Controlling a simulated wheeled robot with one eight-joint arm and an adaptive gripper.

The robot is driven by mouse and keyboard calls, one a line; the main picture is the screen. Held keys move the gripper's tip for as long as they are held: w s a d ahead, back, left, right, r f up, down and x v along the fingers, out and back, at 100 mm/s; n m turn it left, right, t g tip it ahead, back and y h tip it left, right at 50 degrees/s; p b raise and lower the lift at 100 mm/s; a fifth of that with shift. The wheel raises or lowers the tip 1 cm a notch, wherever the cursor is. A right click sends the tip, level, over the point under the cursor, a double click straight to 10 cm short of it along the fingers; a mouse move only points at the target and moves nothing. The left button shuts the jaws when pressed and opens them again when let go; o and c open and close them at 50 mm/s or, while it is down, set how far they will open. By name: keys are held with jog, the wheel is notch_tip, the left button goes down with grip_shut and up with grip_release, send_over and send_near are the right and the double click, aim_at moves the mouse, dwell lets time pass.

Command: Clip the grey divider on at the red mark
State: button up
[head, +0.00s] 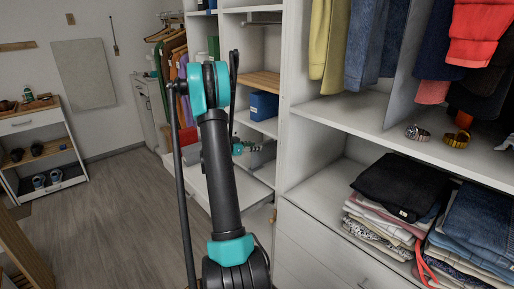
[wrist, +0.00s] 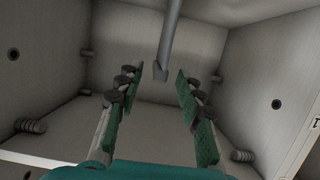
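In the wrist view my gripper (wrist: 160,82) points into a pale grey cubby, its two green-padded fingers apart with nothing between the pads. A narrow grey bar (wrist: 172,38) comes down from the top edge and its lower end shows near the fingertips, seemingly beyond them. I cannot tell whether this bar is the grey divider. No red mark shows in either view. In the head view my arm stands in front of the shelving and hides most of the gripper; a small teal part shows beside the arm at a middle shelf.
The cubby's side wall (wrist: 268,95) and pegs stand close around the fingers. In the head view a blue box (head: 264,105) sits on a shelf above. Folded clothes (head: 402,190) and watches (head: 457,139) lie on the right shelves. The floor (head: 110,215) at left is clear.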

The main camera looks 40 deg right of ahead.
jog(key=v, duration=0.9)
jog(key=shift+a, duration=0.15)
jog(key=s+a+f+n+t+y, duration=0.1)
jog(key=s+a+f+n+y, duration=0.1)
jog(key=s+a+n+y, duration=0.3)
jog(key=s+a+f+n+t+y, duration=0.1)
jog(key=s+a+n+y, duration=0.3)
jog(key=s+a, duration=0.9)
jog(key=s+a+f+n+t+y, duration=0.1)
jog(key=s+a+f+n+y, duration=0.3)
jog(key=a, duration=1.4)
jog(key=s+n+y, duration=0.1)
jog(key=s+n, duration=0.3)
jog(key=s, duration=0.1)
jog(key=shift+s+a+y, duration=0.3)
jog(key=shift+s, duration=0.1)
